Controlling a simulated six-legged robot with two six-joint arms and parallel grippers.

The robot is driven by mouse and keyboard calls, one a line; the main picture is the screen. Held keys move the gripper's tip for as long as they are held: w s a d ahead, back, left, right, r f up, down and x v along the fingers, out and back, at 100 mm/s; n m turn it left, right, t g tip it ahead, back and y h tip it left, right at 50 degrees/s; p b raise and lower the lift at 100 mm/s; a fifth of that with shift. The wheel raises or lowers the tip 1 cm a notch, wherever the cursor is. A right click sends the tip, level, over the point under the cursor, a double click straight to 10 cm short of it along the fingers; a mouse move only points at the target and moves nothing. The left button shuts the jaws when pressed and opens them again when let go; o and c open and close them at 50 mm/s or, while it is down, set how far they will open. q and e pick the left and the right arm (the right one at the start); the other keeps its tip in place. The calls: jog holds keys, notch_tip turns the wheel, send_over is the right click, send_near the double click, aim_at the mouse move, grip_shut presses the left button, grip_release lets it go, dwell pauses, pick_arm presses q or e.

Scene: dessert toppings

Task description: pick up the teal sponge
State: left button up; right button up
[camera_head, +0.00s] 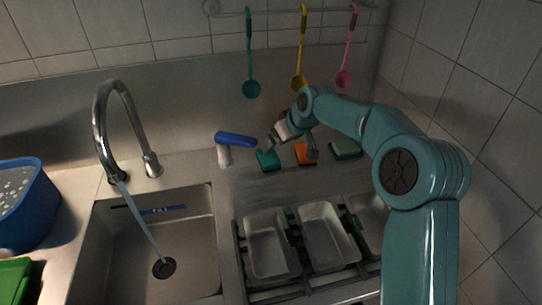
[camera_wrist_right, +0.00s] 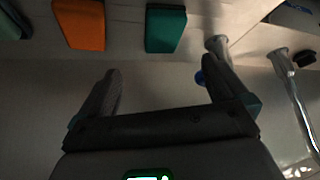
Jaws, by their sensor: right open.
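The teal sponge (camera_head: 267,160) lies on the steel ledge behind the trays in the head view. It also shows at the top centre of the wrist view (camera_wrist_right: 166,29), ahead of my fingertips and apart from them. My right gripper (camera_wrist_right: 160,72) is open with nothing between its fingers. In the head view the right gripper (camera_head: 291,149) hangs above the ledge near the teal and orange sponges. My left gripper is not in view.
An orange sponge (camera_head: 305,155) and a grey-green sponge (camera_head: 346,149) lie to the right of the teal one. The sink (camera_head: 165,240) has running water.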

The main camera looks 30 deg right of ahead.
aim_at(269, 155)
jog(key=x, duration=0.4)
jog(key=shift+w+a+f, duration=0.1)
jog(key=shift+w+a, duration=0.1)
jog(key=shift+w, duration=0.1)
jog(key=shift+f, duration=0.15)
jog(key=shift+s, duration=0.25)
jog(key=p+x, duration=0.1)
jog(key=x, duration=0.4)
jog(key=shift+w+a+f+p, duration=0.1)
jog(key=shift+f+p, duration=0.15)
jog(key=shift+p, duration=0.1)
jog(key=shift+s+r, duration=0.1)
jog(key=shift+s, duration=0.15)
jog(key=shift+w, duration=0.2)
jog(key=c, duration=0.9)
jog(key=shift+c, duration=1)
jog(key=shift+s, duration=0.15)
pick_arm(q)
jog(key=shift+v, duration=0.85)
